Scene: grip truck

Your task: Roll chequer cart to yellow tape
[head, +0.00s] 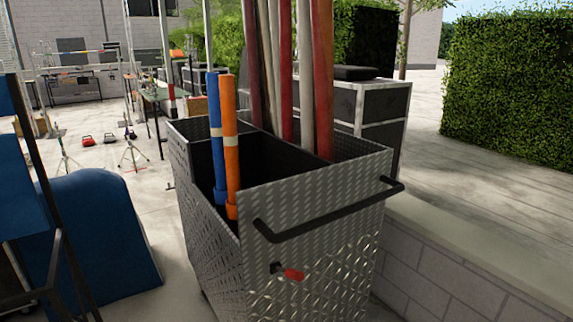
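The chequer cart (325,268) stands close in front of me, a grey box of chequer plate with an open top. A black push handle (325,216) runs across the face toward me. A small red-tipped latch (292,274) sits below the handle. Blue (217,140) and orange (230,150) tubes stand in the left of the cart, and several tall red and pale poles (323,80) stand in its rear part. The cart's wheels are hidden below the picture. No yellow tape can be made out on the floor. Neither gripper is in view.
A low block wall (440,270) runs along the cart's right side. A blue padded object (100,230) and a dark frame stand at the left. A black-and-silver case (375,110) is behind the cart. Pale floor with stands and small red items (88,140) lies at back left.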

